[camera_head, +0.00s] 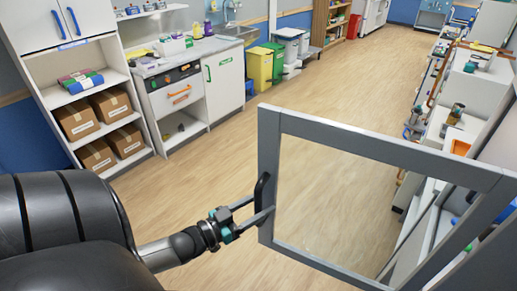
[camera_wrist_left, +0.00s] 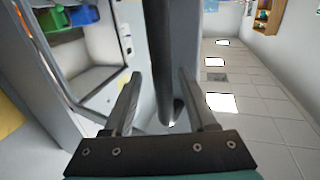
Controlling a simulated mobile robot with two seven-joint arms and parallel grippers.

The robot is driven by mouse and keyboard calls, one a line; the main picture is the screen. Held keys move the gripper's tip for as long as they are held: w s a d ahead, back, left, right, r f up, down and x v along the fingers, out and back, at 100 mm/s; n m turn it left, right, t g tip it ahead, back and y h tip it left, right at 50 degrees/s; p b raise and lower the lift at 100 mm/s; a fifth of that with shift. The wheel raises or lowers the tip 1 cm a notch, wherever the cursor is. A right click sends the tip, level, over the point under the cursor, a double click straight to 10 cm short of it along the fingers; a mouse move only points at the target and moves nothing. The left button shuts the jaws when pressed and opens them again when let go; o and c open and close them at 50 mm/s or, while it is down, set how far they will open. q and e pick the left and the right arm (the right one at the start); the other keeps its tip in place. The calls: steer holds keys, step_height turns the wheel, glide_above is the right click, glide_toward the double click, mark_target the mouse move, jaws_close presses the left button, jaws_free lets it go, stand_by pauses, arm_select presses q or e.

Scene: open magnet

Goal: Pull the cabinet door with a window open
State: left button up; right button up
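The windowed cabinet door (camera_head: 385,149) has a grey frame around a large clear pane. It stands swung out from the cabinet at the right, with floor showing through the pane. Its dark upright handle (camera_head: 262,186) is on the free left edge. My left gripper (camera_head: 264,207) is at the handle's lower part. In the left wrist view, the handle (camera_wrist_left: 159,45) passes between the two fingers of my left gripper (camera_wrist_left: 160,75), with gaps visible on both sides. The fingers are apart and do not clamp it. My right gripper is not in view.
A counter (camera_head: 465,85) with several items runs along the right, behind the door. White shelving (camera_head: 75,70) with cardboard boxes (camera_head: 78,118) and a drawer unit (camera_head: 178,97) stand at the left. Yellow (camera_head: 259,66) and white bins are farther back. The wooden floor (camera_head: 210,150) between is clear.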

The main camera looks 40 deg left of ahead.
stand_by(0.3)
arm_select(q)
steer(key=s+a+b, duration=0.1)
steer(key=s+a, duration=0.2)
steer(key=s, duration=1.2)
steer(key=shift+b, duration=0.35)
